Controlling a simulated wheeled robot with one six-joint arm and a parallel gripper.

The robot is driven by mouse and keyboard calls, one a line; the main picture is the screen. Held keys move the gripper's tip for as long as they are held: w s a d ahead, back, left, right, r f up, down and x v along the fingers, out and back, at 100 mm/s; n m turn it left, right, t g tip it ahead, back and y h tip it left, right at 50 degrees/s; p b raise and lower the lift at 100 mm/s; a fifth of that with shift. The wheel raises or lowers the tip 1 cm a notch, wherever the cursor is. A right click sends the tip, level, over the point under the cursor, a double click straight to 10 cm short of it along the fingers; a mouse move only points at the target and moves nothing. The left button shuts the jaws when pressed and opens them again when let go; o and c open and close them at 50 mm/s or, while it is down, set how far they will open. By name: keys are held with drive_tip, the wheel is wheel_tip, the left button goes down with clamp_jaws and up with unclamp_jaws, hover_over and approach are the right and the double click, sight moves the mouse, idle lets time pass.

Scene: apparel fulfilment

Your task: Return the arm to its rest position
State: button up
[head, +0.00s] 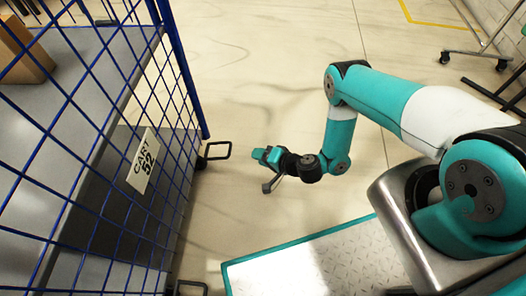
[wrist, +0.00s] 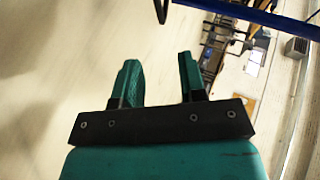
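My gripper (head: 264,156) hangs over the open floor in the head view, to the right of the blue mesh cart (head: 207,128) and clear of it. In the wrist view its two green fingers (wrist: 160,85) stand apart with nothing between them. My arm (head: 385,98) reaches out leftward from its base on the right, with the forearm bent downward.
The cart carries a "CART 52" sign (head: 143,161) and a cardboard box (head: 22,52) on its shelf. Black cart handles or brackets (head: 216,150) stick out toward my gripper. Wheeled stand legs (head: 476,54) are at the top right. The floor (head: 270,60) beyond is clear.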

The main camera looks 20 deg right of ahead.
drive_tip(key=shift+s+d+r, duration=0.2)
drive_tip(key=shift+s+d, duration=0.05)
idle(0.4)
drive_tip(key=w+a+r+n+g+y, duration=0.2)
drive_tip(key=w+r+n, duration=0.1)
drive_tip(key=r, duration=0.4)
drive_tip(key=w+a+r+n+g+y, duration=0.1)
drive_tip(key=w+a+r+n, duration=0.2)
drive_tip(key=r, duration=0.4)
wheel_tip(320, 180, up, 16)
drive_tip(key=s+a+r+n+g, duration=0.1)
drive_tip(key=s+a+n+g, duration=0.15)
drive_tip(key=n+g, duration=0.2)
drive_tip(key=s+d+r+n+g+h, duration=0.2)
drive_tip(key=s+r+n+h, duration=0.15)
drive_tip(key=s+r, duration=0.65)
drive_tip(key=s+d+r+h+p, duration=0.1)
drive_tip(key=s+d+r+h, duration=0.1)
drive_tip(key=s+d+r, duration=0.3)
drive_tip(key=s+d+r+h, duration=0.2)
drive_tip(key=s+r, duration=0.3)
drive_tip(key=s, duration=0.2)
wheel_tip(320, 180, up, 35)
drive_tip(key=p, duration=3.5)
drive_tip(key=shift+r, duration=0.2)
